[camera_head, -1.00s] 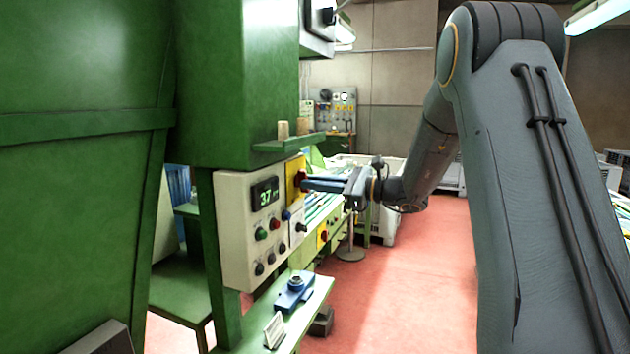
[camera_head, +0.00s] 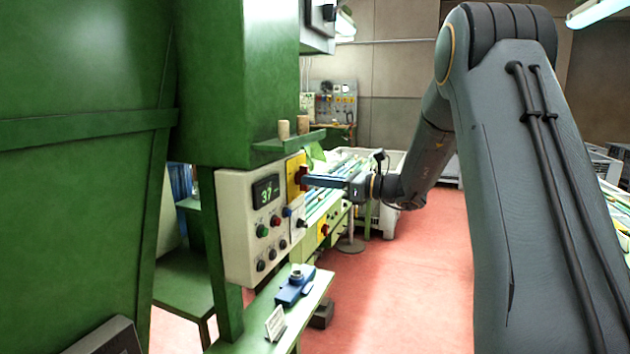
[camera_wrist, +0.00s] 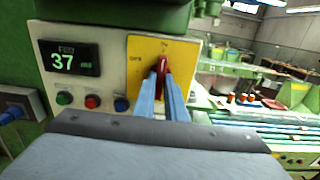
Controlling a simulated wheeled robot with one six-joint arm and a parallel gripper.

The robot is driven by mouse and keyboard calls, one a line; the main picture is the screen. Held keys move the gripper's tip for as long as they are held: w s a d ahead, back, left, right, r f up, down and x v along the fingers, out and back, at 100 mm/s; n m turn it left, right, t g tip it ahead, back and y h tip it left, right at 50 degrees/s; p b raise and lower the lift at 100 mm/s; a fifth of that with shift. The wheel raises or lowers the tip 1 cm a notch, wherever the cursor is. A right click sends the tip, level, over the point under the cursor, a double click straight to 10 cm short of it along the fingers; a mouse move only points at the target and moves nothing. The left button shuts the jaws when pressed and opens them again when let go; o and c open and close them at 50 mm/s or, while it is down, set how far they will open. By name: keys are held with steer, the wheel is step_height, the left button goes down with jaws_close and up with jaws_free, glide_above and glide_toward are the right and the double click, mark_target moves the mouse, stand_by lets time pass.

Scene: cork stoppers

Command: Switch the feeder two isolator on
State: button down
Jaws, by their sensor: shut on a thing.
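A red rotary handle (camera_wrist: 163,66) sits on a yellow switch plate (camera_wrist: 145,50) at the right of the control panel. In the wrist view the handle stands about upright, below a small mark at the plate's top; a mark at its left looks like OFF. In the head view the yellow plate (camera_head: 292,172) and red handle (camera_head: 302,178) show edge-on. My gripper (camera_wrist: 163,86) is shut on the red handle, a blue-grey finger on each side; it also shows in the head view (camera_head: 308,180). No label names this switch as feeder two.
The cream panel (camera_head: 235,205) has a display reading 37 (camera_head: 266,190) and several buttons. A blue device (camera_head: 295,287) sits on a lower shelf. A second yellow plate (camera_head: 323,232) is beyond. Red floor lies clear at right.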

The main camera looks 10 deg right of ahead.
steer(key=c, duration=1.8)
jaws_free()
steer(key=b+v, duration=0.3)
steer(key=v, duration=0.5)
steer(key=shift+a, duration=0.1)
